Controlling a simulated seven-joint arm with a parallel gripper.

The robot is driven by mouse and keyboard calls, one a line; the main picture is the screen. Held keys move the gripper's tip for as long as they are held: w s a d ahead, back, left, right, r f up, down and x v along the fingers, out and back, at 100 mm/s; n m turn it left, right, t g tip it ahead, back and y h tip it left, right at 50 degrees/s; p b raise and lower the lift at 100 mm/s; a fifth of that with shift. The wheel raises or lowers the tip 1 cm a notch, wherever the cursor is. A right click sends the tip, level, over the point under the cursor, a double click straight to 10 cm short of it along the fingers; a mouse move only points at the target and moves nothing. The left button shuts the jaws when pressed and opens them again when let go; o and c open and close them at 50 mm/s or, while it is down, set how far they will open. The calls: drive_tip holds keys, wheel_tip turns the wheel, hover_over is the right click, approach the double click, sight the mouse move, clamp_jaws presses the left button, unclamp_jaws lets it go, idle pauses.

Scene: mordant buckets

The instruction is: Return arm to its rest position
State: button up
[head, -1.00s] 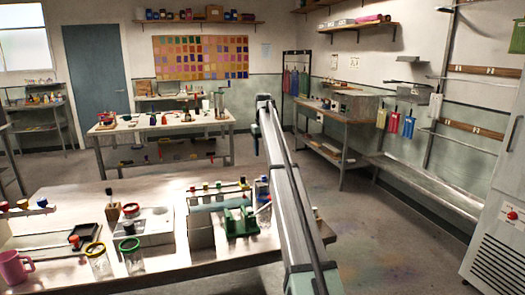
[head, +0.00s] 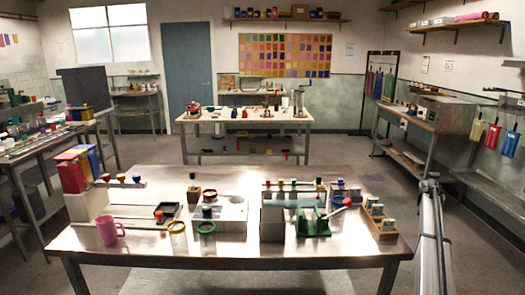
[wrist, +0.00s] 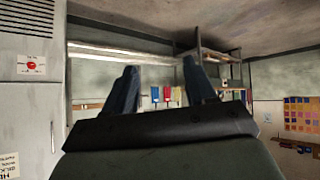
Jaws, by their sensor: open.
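My gripper (wrist: 160,85) shows in the wrist view with its two dark fingers spread apart. Nothing is between the fingers. Behind them are a wall, a long rail and hanging coloured pieces. In the head view my arm rises from the bottom right, clear of the front table's right end. The gripper's fingers are too small to make out there.
The front metal table (head: 330,258) holds a pink mug (head: 110,230), jars with yellow and green rims, a green device (head: 312,222) and a wooden rack (head: 380,220). A side bench (head: 425,118) stands back right. A white cabinet (wrist: 30,110) shows at the wrist view's left.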

drive_tip(key=s+d+f+m+t+h, duration=0.2)
drive_tip(key=s+d+f+t+h, duration=0.15)
drive_tip(key=s+d+f, duration=1.25)
drive_tip(key=s+a+f+g+y, duration=0.1)
drive_tip(key=s+a+f+y, duration=0.3)
drive_tip(key=a+f, duration=1.25)
drive_tip(key=s+a+f+g+y, duration=0.1)
drive_tip(key=s+a+f, duration=0.5)
drive_tip(key=a+f, duration=1.05)
drive_tip(key=s+a+f+n+g+y, duration=0.2)
drive_tip(key=s+a+f+g, duration=0.15)
drive_tip(key=s+a, duration=0.8)
drive_tip(key=s+a+f+n+g+y, duration=0.25)
drive_tip(key=s+a+f, duration=0.4)
drive_tip(key=a, duration=0.75)
drive_tip(key=s+a+r+n+g, duration=0.2)
drive_tip(key=s+a+r, duration=0.2)
drive_tip(key=s, duration=0.6)
drive_tip(key=s+a+r+n+g+y, duration=0.1)
drive_tip(key=s+a+r+n+g, duration=0.1)
drive_tip(key=s+a, duration=0.5)
drive_tip(key=s+a+r+n+g, duration=0.2)
drive_tip(key=s+a+r+g, duration=0.2)
drive_tip(key=s, duration=0.9)
drive_tip(key=a+r, duration=0.1)
drive_tip(key=a, duration=0.1)
drive_tip(key=shift+a+r+y, duration=0.3)
drive_tip(key=shift+r, duration=0.05)
